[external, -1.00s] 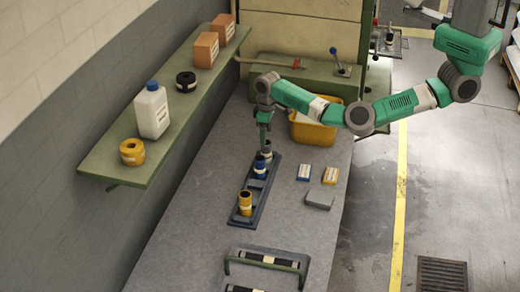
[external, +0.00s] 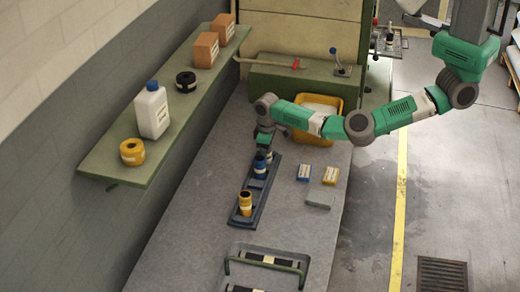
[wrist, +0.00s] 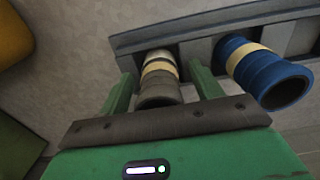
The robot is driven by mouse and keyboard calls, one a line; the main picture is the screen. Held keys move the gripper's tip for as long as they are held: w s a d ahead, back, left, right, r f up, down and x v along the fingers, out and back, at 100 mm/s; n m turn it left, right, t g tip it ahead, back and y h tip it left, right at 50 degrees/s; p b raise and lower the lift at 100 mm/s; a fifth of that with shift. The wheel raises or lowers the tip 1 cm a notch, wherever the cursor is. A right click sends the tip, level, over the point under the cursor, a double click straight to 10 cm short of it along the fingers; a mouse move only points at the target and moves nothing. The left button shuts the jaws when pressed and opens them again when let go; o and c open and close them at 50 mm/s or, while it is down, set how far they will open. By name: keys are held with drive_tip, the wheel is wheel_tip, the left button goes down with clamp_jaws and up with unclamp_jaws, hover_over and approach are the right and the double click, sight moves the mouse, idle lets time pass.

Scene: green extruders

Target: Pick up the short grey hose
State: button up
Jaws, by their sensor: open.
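The short grey hose (wrist: 160,80), with a cream band, stands in the dark rack (wrist: 205,25). In the wrist view it is between the two green fingers of my gripper (wrist: 162,72). The fingers are open, one on each side of the hose, with no clear grip on it. In the external view my gripper (external: 265,145) is low over the far end of the rack (external: 243,218), largely hiding the grey hose. A blue hose (wrist: 262,72) stands right beside it in the rack; it also shows in the external view (external: 260,166).
A yellow hose (external: 245,203) stands at the rack's near end. A yellow bin (external: 318,134) is behind my arm. A shelf (external: 110,165) runs along the left wall.

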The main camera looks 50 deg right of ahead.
drive_tip(key=shift+c, duration=0.5)
drive_tip(key=c, duration=1.1)
drive_tip(key=shift+r, duration=0.1)
